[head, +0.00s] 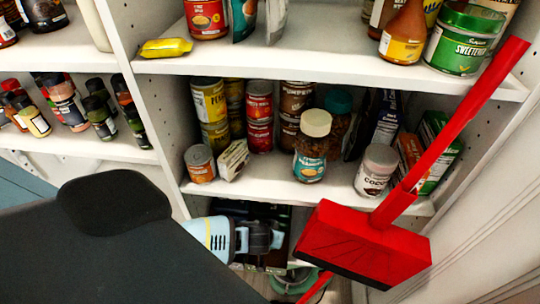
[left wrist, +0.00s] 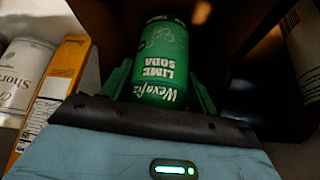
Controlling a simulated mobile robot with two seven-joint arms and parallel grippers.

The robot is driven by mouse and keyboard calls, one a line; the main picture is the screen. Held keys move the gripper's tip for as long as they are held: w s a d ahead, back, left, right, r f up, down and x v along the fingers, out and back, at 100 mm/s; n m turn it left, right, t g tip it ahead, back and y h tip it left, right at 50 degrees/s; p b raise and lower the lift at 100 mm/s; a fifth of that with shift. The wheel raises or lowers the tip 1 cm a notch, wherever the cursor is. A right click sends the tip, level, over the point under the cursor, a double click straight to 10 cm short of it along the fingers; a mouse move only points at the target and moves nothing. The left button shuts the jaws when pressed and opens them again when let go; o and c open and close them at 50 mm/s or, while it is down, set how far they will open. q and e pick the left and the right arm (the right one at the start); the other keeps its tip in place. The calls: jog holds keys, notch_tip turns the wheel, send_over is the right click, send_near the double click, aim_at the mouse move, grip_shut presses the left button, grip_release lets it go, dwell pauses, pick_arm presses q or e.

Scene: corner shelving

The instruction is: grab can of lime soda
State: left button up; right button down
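The green can of lime soda (left wrist: 160,62) stands straight ahead in the left wrist view, its label facing the camera. The fingers of my left gripper (left wrist: 161,85) lie along both sides of the can, with the can between them. I cannot tell whether they press on it or leave a small gap. In the head view my left gripper (head: 272,240) reaches into the dark space below the middle shelf board. The lime soda can is not discernible there. My right gripper is not in view.
An orange-yellow box (left wrist: 52,88) and a white can (left wrist: 20,72) stand left of the can. A pale cylinder (left wrist: 305,45) is at upper right. A red broom (head: 362,245) leans across the shelf's right front. The middle shelf (head: 262,183) holds cans and jars.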

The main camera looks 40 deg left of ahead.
pick_arm(q)
jog(key=shift+c, duration=1.4)
jog(key=shift+r, duration=0.1)
jog(key=shift+s+d+r, duration=0.15)
jog(key=shift+r, duration=0.2)
notch_tip(320, 180, up, 7)
jog(key=shift+s+d+f+p, duration=0.15)
jog(key=shift+f+p, duration=0.05)
jog(key=shift+p, duration=0.7)
jog(key=s+d, duration=0.5)
jog(key=s, duration=0.3)
jog(key=s+d, duration=0.5)
jog(key=s, duration=0.3)
jog(key=shift+s+f, duration=0.2)
